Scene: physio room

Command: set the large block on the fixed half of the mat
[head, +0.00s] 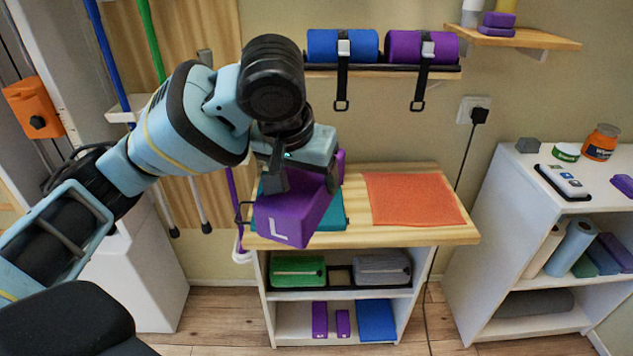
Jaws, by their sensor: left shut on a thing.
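A large purple block (291,218) with a white letter L is in my left gripper (300,175), which is shut on it from above. The block is tilted and appears above the left part of the wooden table top. A teal mat piece (333,215) lies on the table behind the block, which hides much of it. A flat orange mat piece (413,199) lies on the right part of the table with nothing on it. I cannot tell which piece is the fixed half. My right gripper is not in view.
The table (458,233) has shelves below with a green case (298,270), a grey case (382,269) and purple and blue blocks. A wall rack (395,72) with blue and purple rolls is above. A white shelf unit (497,215) stands at right. A black cable hangs between them.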

